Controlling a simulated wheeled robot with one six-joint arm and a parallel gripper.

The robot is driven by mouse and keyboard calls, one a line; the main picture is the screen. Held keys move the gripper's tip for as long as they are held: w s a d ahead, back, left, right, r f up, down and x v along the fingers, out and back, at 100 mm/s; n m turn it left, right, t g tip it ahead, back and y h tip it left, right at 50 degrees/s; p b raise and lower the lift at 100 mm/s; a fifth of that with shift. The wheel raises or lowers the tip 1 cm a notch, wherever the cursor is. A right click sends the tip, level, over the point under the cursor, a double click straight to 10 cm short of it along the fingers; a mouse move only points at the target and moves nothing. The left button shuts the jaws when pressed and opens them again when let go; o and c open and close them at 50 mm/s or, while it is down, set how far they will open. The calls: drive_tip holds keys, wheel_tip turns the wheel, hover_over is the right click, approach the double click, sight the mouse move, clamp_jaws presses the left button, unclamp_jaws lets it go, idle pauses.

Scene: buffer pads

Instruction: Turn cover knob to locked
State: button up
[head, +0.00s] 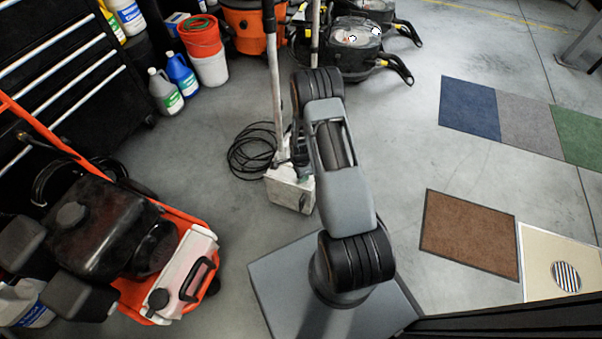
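I cannot make out the cover knob for certain. A pale square panel (535,243) lies at the right edge, with a round striped disc (566,277) on it; I cannot tell if this disc is the knob or how it is turned. A dark round cap (72,214) also shows on the black machine at the left. My arm rises from my base at the lower middle, and its far end is hidden. I do not see my gripper.
An orange-framed machine (185,270) stands at the left beside a black drawer cabinet (65,70). A pole with a pale block base (291,190) and a black cable (250,152) are behind my arm. Brown (470,233) and blue (469,108) mats lie right, with bare floor between.

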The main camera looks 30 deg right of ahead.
drive_tip(key=o, duration=0.9)
wheel_tip(320, 180, up, 14)
drive_tip(key=p, duration=0.5)
drive_tip(key=shift+f, duration=0.1)
drive_tip(key=s+a+r+n+t+p, duration=0.1)
drive_tip(key=a+r+n+p, duration=0.3)
drive_tip(key=r, duration=0.7)
drive_tip(key=s+d+r+n+p, duration=0.1)
drive_tip(key=r+p, duration=0.4)
drive_tip(key=r, duration=0.5)
drive_tip(key=s+a+r+n+t+p, duration=0.1)
drive_tip(key=a+r+n+p, duration=0.3)
drive_tip(key=r, duration=0.7)
drive_tip(key=s+a+r+n+p, duration=0.1)
drive_tip(key=s+r+n+p, duration=0.2)
drive_tip(key=r, duration=0.5)
drive_tip(key=s+a+r+n+t+p, duration=0.1)
drive_tip(key=s+r+n+p, duration=0.2)
drive_tip(key=s+r+p, duration=0.2)
drive_tip(key=s+a+r+n+p, duration=0.1)
drive_tip(key=s+r+n+p, duration=0.2)
drive_tip(key=r, duration=1)
drive_tip(key=shift+s+r+n+t+p, duration=0.15)
drive_tip(key=shift+s+p, duration=0.4)
drive_tip(key=shift+p, duration=0.4)
drive_tip(key=shift+s+r+n+t+p, duration=0.15)
drive_tip(key=shift+s+p, duration=0.4)
drive_tip(key=shift+p, duration=0.4)
